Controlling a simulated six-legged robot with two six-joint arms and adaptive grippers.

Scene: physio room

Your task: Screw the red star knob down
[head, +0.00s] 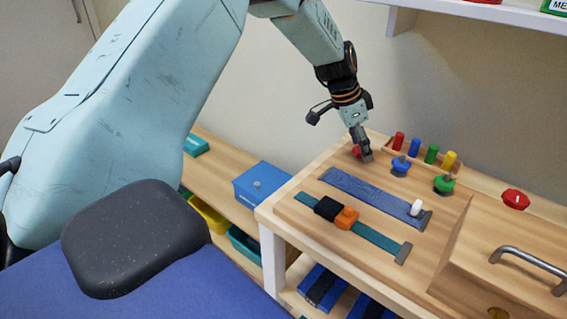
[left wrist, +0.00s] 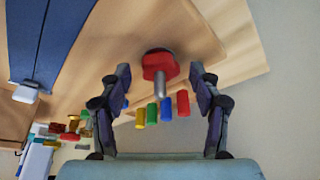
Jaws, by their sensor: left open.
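A red star knob (head: 356,151) stands at the far left corner of the wooden board, mostly hidden behind my left gripper (head: 364,153). In the left wrist view the red knob (left wrist: 158,64) lies between the two finger tips, with a grey metal stem below it in the picture. My left gripper (left wrist: 160,76) is open, with a gap visible on both sides of the knob, so the fingers look apart from it. How far the knob is screwed down I cannot tell. My right gripper is not in view.
A blue knob (head: 401,166) and a green knob (head: 444,184) stand to the right. Coloured pegs (head: 431,153) stand behind them. A blue strap (head: 365,191) and a teal strap (head: 375,237) lie in front.

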